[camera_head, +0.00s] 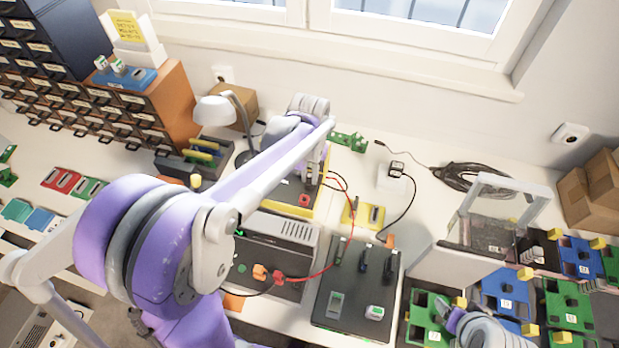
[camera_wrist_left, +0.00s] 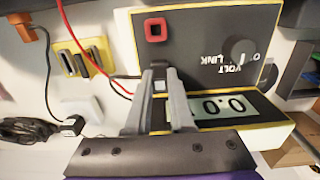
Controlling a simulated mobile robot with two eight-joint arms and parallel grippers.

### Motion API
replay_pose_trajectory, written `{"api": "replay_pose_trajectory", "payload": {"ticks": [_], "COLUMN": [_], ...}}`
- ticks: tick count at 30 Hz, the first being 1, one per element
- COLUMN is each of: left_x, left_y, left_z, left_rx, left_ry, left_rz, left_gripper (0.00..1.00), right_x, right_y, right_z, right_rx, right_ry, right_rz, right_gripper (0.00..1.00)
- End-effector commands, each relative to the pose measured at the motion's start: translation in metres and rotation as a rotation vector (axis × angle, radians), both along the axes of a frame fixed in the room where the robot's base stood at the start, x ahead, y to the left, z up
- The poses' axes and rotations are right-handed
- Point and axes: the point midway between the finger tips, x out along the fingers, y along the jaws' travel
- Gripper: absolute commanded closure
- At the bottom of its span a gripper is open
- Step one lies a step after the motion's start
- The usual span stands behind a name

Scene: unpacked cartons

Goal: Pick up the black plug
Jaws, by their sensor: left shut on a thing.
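My left gripper (camera_wrist_left: 160,82) is shut on a small dark piece, the black plug (camera_wrist_left: 160,87), at the face of the dark yellow-edged meter box (camera_wrist_left: 205,52). Its body is mostly hidden between the fingers. A thin black lead runs in from the left behind one finger. In the head view the left gripper (camera_head: 309,178) reaches down over the same box, and the plug cannot be made out there. A red square socket (camera_wrist_left: 155,30) on the box is clear of the fingers. My right gripper (camera_head: 455,309) is at the bottom right over the green trays; its jaws are unclear.
A red lead (camera_head: 326,265) runs to a grey power supply (camera_head: 280,232). A black adapter (camera_head: 397,169) with a cord sits on a white block, with coiled cable (camera_head: 475,177) beyond. A dark switch panel (camera_head: 352,285) and a clear-fronted frame (camera_head: 500,215) stand to the right.

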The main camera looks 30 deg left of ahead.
Motion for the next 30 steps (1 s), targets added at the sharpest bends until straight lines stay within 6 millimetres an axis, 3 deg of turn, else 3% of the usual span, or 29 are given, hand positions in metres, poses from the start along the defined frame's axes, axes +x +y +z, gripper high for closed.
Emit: {"api": "replay_pose_trajectory", "payload": {"ticks": [14, 24, 30], "left_x": [0.000, 0.000, 0.000], "left_y": [0.000, 0.000, 0.000], "left_z": [0.006, 0.069, 0.095], "left_rx": [0.000, 0.000, 0.000], "left_ry": [0.000, 0.000, 0.000], "left_rz": [0.000, 0.001, 0.000], "left_gripper": [1.00, 1.00, 1.00], "right_x": [0.000, 0.002, 0.003], "right_y": [0.000, 0.000, 0.000], "right_z": [0.001, 0.007, 0.008], "right_rx": [0.000, 0.000, 0.000], "right_ry": [0.000, -0.004, -0.005], "right_rz": [0.000, 0.000, 0.000], "right_gripper": [0.29, 0.29, 0.29]}}
